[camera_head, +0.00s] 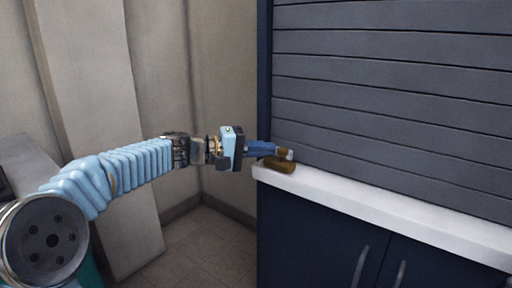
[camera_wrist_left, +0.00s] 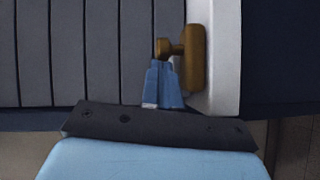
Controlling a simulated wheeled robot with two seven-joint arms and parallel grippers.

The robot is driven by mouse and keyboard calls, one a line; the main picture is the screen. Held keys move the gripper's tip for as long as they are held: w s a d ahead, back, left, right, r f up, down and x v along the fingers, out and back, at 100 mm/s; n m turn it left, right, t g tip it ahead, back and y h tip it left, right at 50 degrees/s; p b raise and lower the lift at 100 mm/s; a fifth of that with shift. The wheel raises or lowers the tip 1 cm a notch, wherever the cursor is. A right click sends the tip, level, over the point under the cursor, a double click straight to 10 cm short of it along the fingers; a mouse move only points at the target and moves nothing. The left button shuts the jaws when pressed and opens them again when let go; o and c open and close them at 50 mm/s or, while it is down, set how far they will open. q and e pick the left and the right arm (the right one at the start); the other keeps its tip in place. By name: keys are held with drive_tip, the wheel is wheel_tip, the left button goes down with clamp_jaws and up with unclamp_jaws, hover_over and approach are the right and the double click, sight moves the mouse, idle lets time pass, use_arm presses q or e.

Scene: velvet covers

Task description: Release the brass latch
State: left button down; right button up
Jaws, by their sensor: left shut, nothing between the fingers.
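The brass latch (camera_head: 279,165) sits at the left end of the white ledge, at the foot of the grey slatted shutter. In the left wrist view the latch (camera_wrist_left: 195,58) shows as a long rounded brass bar with a short knob (camera_wrist_left: 163,47) sticking out towards the slats. My left gripper (camera_head: 288,154) is shut and empty, with its blue fingers at the latch. In the left wrist view the fingertips (camera_wrist_left: 163,66) are right by the knob; I cannot tell whether they touch it. My right gripper is not in view.
The slatted shutter (camera_head: 390,95) fills the upper right, above the white ledge (camera_head: 400,213). Dark blue cupboard doors (camera_head: 310,235) with handles are below. A grey block (camera_head: 25,160) stands at the far left. The floor (camera_head: 205,245) left of the cupboard is clear.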

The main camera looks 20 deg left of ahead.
sight(283, 155)
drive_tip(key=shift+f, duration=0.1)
use_arm(q)
drive_tip(key=d+b, duration=0.1)
drive_tip(key=s+d+b, duration=0.1)
drive_tip(key=d, duration=0.1)
drive_tip(key=d+b, duration=0.1)
drive_tip(key=d, duration=0.1)
drive_tip(key=shift+s+f, duration=0.15)
drive_tip(key=shift+s, duration=0.25)
drive_tip(key=shift+s+d, duration=0.1)
drive_tip(key=shift+d, duration=0.05)
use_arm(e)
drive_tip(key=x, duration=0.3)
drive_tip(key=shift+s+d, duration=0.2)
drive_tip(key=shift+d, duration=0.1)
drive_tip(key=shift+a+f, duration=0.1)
